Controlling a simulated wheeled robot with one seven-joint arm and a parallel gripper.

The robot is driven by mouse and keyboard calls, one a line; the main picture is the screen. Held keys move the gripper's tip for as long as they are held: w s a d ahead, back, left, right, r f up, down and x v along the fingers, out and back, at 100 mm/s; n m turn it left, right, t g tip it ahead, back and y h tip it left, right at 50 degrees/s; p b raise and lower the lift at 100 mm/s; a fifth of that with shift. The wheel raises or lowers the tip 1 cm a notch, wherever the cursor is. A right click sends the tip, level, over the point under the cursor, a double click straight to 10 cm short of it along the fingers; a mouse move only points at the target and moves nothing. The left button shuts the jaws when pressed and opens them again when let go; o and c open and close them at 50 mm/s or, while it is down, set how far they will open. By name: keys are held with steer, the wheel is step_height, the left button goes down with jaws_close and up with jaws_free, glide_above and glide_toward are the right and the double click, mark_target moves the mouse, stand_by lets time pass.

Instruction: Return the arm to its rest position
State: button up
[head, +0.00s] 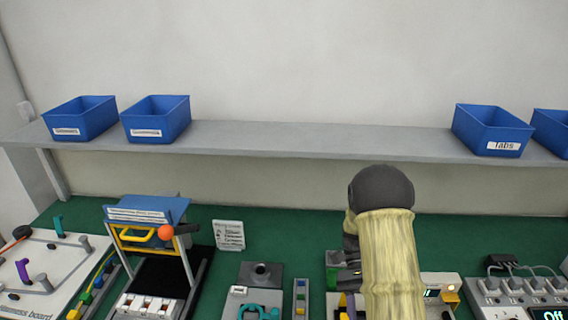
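My arm stands at the right of centre in the head view, with a pale yellow sleeve (391,262) and a dark grey rounded joint (381,188) at its top. It rises from the bottom edge in front of the green bench (300,238). I cannot make out my gripper or its fingertips. Dark parts show just left of the sleeve, but I cannot tell whether they belong to my arm or to a device on the bench. The sleeve hides part of the bench behind it.
A grey shelf (300,139) with several blue bins (488,130) runs along the wall. A blue-topped rack (150,207) stands left on the bench. A white board (45,265) lies far left. Grey devices (515,290) with a lit display stand at right. Bare green shows near the sign (229,236).

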step_height(320, 180, up, 5)
steer(key=s+a+n+t, duration=0.2)
steer(key=n+t, duration=0.5)
steer(key=t, duration=0.9)
steer(key=shift+s+a+n+h, duration=0.35)
steer(key=shift+n+h, duration=0.05)
steer(key=shift+w, duration=0.1)
stand_by(1.0)
steer(key=shift+s+r, duration=0.1)
steer(key=shift+s, duration=0.1)
